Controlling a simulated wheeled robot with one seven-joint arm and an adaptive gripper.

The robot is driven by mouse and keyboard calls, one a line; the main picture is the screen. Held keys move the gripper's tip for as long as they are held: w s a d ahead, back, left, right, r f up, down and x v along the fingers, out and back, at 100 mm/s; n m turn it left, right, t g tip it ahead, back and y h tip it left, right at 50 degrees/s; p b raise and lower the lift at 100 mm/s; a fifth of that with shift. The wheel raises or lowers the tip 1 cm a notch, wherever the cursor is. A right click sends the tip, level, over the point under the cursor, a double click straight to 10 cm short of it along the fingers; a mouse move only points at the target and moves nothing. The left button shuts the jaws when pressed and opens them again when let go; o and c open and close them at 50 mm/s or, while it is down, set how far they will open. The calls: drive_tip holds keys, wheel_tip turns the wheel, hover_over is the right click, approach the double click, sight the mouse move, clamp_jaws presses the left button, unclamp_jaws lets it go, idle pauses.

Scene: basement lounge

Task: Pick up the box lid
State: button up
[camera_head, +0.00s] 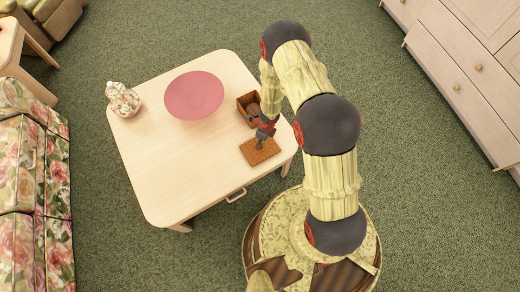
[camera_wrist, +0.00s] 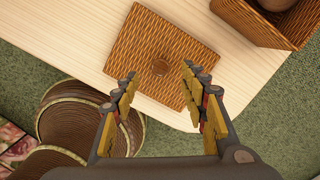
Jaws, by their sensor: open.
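My gripper (camera_wrist: 160,75) is open and empty above the lid's near edge. In the head view my gripper (camera_head: 260,143) partly covers the lid. I cannot tell whether the fingers touch it.
An open woven box (camera_head: 243,103) with a round brown thing inside stands just behind the lid. A pink plate (camera_head: 194,95) and a floral jar (camera_head: 123,101) stand farther left on the table. A floral sofa (camera_head: 20,190) is at left and drawers (camera_head: 465,75) at right.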

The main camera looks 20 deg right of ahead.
sight(268, 148)
drive_tip(key=f, duration=0.1)
drive_tip(key=f+b, duration=0.1)
drive_tip(key=f, duration=0.1)
drive_tip(key=f+b, duration=0.1)
drive_tip(key=shift+w+a+f, duration=0.2)
drive_tip(key=shift+w+f, duration=0.05)
drive_tip(key=shift+f, duration=0.15)
drive_tip(key=shift+c, duration=0.5)
clamp_jaws()
drive_tip(key=shift+r, duration=0.1)
